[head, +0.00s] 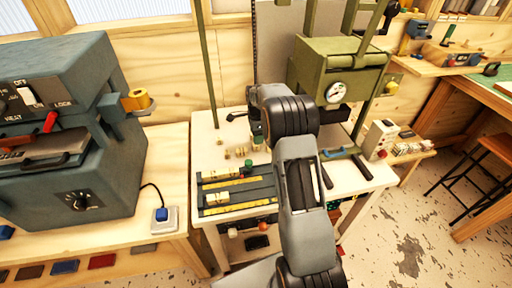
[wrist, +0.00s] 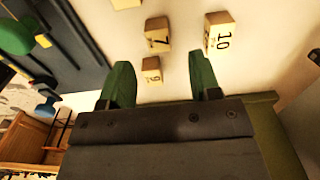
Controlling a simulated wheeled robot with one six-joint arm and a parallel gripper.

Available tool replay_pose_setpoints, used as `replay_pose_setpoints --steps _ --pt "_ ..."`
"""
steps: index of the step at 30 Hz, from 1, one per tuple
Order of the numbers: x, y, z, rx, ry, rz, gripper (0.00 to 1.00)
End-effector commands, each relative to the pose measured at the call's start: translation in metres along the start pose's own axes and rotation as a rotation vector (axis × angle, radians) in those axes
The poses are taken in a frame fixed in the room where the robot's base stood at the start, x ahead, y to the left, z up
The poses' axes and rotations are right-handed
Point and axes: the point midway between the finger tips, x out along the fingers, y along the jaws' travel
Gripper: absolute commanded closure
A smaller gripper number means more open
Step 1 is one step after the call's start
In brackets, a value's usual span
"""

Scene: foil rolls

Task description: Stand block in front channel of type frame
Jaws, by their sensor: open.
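The dark type frame (head: 262,194) lies on the white bench with yellow strips along its channels. A pale block (head: 217,198) sits near the left end of the front channel, and more pale blocks (head: 218,174) sit in the rear channel. In the wrist view the frame's edge (wrist: 75,45) is at upper left. Loose wooden blocks stand on the bench, marked 7 (wrist: 157,38), 10 (wrist: 219,40) and 9 (wrist: 152,74). My gripper (wrist: 162,85) is open and empty, with the 9 block showing between its green fingertips; whether they are level with it is unclear. My arm hides much of it in the head view.
A green press with a gauge (head: 335,90) stands at the back of the bench, with a green post at left. A blue-handled tool (head: 345,153) lies right of my arm. A large grey machine (head: 70,130) fills the left side.

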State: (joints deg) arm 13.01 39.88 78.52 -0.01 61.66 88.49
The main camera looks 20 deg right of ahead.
Motion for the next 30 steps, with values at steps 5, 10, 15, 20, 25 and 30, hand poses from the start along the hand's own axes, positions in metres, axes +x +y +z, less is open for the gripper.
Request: replay_pose_setpoints --steps 5,10,15,20,25,30 --pt "0.015 0.001 0.0 -0.001 0.0 0.003 0.43" --pt "0.039 0.002 -0.001 -0.001 0.0 0.003 0.43" --pt "0.051 0.001 -0.001 -0.001 0.0 0.0 0.43" --pt "0.053 0.001 -0.001 -0.001 0.0 -0.001 0.43" --pt "0.053 0.001 -0.001 -0.001 0.0 -0.001 0.49" --pt "0.052 0.001 -0.001 -0.001 0.0 -0.001 0.66"
